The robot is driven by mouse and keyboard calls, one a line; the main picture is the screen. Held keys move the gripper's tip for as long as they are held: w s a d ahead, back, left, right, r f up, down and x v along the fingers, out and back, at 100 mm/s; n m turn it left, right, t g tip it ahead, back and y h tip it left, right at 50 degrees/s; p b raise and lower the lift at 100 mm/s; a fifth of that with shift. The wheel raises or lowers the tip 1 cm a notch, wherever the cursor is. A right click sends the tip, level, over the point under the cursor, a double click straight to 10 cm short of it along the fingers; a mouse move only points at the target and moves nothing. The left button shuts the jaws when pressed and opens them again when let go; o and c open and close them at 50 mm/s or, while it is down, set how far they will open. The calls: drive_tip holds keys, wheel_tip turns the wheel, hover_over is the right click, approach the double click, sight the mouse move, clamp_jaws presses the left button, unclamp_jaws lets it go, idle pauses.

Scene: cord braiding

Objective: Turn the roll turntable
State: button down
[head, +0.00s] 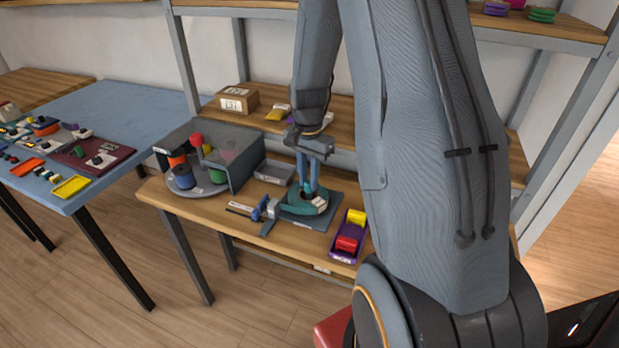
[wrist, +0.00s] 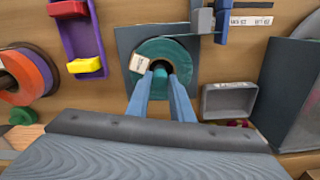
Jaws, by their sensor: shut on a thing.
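The round grey turntable (head: 186,192) stands at the left end of the wooden bench in the head view. It carries a blue roll (head: 182,176), an orange roll, a green roll and a red piece, partly under a grey hood (head: 245,172). My gripper (head: 307,186) is away to its right, pointing down over a teal disc (head: 294,207) with a white label on a dark plate. In the wrist view its fingers (wrist: 162,84) are shut on the teal peg (wrist: 160,72) at the centre of the teal disc (wrist: 183,55).
A blue clamp (head: 264,210) stands left of the dark plate. A purple tray (head: 340,250) with yellow and red pieces is at its right. A small grey tray (head: 275,172) and a cardboard box (head: 238,98) are behind. A blue table (head: 110,110) stands at left.

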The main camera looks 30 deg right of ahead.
drive_tip(key=shift+w+d+r, duration=0.1)
drive_tip(key=shift+w+r, duration=0.1)
drive_tip(key=shift+w, duration=0.1)
drive_tip(key=c, duration=1.6)
unclamp_jaws()
drive_tip(key=shift+o, duration=0.2)
drive_tip(key=shift+s+f, duration=0.1)
drive_tip(key=shift+s, duration=0.05)
drive_tip(key=shift+r+b, duration=1)
drive_tip(key=shift+r, duration=2.9)
drive_tip(key=s+a+n+t, duration=0.1)
drive_tip(key=s+a+n, duration=1.1)
drive_tip(key=s+a, duration=0.3)
drive_tip(key=shift+s+a+f+n, duration=0.15)
drive_tip(key=shift+s+n, duration=0.15)
drive_tip(key=shift+n, duration=0.1)
